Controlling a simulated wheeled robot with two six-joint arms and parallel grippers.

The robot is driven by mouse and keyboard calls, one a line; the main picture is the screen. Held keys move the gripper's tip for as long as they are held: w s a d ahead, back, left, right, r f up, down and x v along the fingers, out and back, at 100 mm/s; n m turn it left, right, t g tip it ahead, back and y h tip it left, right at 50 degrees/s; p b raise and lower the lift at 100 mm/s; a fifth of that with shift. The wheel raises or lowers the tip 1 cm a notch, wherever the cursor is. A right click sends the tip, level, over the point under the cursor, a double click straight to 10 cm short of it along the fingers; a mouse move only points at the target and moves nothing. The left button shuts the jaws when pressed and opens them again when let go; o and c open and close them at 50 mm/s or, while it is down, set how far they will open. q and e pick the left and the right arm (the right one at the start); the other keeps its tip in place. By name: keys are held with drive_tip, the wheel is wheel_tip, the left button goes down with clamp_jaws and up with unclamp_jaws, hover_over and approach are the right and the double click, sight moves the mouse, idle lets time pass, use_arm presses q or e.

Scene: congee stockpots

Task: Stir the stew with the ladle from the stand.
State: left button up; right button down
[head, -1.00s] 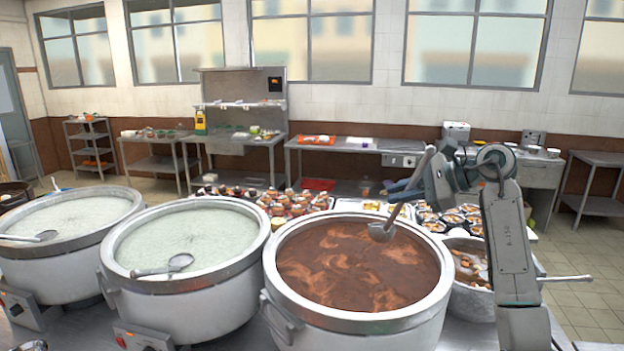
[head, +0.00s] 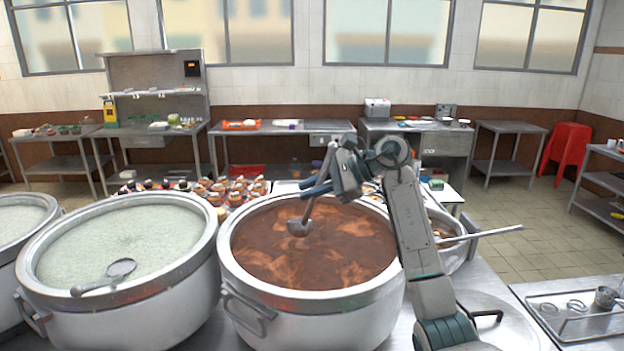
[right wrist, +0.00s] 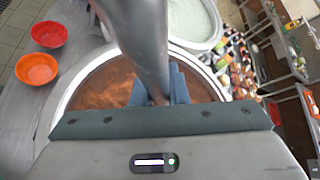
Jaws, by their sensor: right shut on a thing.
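The stew (head: 345,262) is a reddish-brown liquid with lighter swirls in the large steel pot (head: 330,305) at the centre of the head view. My right gripper (head: 318,188) is above the back of this pot, shut on the ladle (head: 299,228). The ladle's handle slants down to its grey bowl, over the left-middle of the stew. I cannot tell whether the bowl touches the surface. In the right wrist view, the ladle handle (right wrist: 138,45) crosses between the blue fingers, with the stew (right wrist: 105,88) behind it. My left gripper is not in view.
A pot of pale congee (head: 125,235) with a ladle (head: 105,277) stands close on the left. A smaller pan of food (head: 440,232) is at the right behind my arm. A metal tray (head: 575,330) lies at the lower right. Two orange-red bowls (right wrist: 38,68) show in the right wrist view.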

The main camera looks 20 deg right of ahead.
wheel_tip(320, 180, down, 9)
drive_tip(key=b, duration=0.6)
drive_tip(key=shift+d+f+b, duration=0.2)
drive_tip(key=shift+b, duration=0.1)
drive_tip(key=shift+s, duration=0.1)
drive_tip(key=shift+a, duration=0.1)
